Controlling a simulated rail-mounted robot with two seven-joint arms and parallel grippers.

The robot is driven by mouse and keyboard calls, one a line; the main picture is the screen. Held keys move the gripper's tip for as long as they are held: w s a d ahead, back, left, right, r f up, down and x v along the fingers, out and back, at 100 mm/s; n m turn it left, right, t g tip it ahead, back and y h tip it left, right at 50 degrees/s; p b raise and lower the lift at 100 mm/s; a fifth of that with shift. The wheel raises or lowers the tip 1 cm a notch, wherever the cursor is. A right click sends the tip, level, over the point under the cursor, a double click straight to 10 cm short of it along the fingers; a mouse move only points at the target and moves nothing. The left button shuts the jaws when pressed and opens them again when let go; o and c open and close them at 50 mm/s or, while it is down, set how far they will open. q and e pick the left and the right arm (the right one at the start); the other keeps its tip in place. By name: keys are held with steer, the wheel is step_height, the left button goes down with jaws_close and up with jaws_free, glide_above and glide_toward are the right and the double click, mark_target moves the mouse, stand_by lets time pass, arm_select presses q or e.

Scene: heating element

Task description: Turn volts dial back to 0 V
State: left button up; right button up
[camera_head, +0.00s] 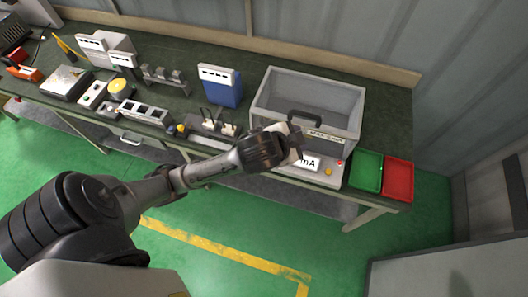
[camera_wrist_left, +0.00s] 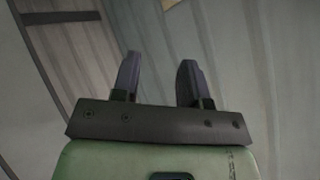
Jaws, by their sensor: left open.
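A grey unit with a white display reading "mA" (camera_head: 310,163) sits at the bench's front edge, right of centre in the head view. It has a small yellow knob (camera_head: 328,171) and a red spot at its right end. My left arm and gripper cover its left part, and I cannot make out which control is the volts dial. My left gripper (camera_head: 297,143) is in front of this unit and the grey bin; whether it touches either is unclear. In the left wrist view the gripper's two fingers (camera_wrist_left: 158,82) are apart with nothing between them. My right gripper is not in view.
A grey bin (camera_head: 337,92) stands behind the unit. Green (camera_head: 366,171) and red (camera_head: 398,180) trays lie to its right. A blue box (camera_head: 221,87) and several small instruments stand further left on the dark bench. The wrist view faces bare wall panels.

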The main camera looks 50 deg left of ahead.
arm_select(q)
steer(key=w+a+f+m+g+y+b, duration=0.35)
steer(key=w+a+f+b, duration=0.4)
steer(key=w+a, duration=0.45)
steer(key=s+a+f+m+g+h, duration=0.1)
steer(key=s+a+f+g, duration=0.2)
steer(key=a+f, duration=0.3)
steer(key=s+a+f+m+g+h, duration=0.2)
steer(key=s+a+f+g, duration=0.2)
steer(key=f, duration=0.5)
steer(key=f+m, duration=0.1)
steer(key=f, duration=0.3)
steer(key=d+f+m+h, duration=0.1)
steer(key=f+m, duration=0.1)
steer(key=f, duration=0.2)
steer(key=d+f+m, duration=0.1)
steer(key=f+m, duration=0.1)
steer(key=f, duration=0.2)
steer(key=shift+w+d+f+h, duration=0.1)
steer(key=shift+f+h, duration=0.2)
steer(key=shift+h, duration=0.05)
steer(key=shift+f, duration=0.85)
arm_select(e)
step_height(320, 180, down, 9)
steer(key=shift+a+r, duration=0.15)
arm_select(q)
jaws_close()
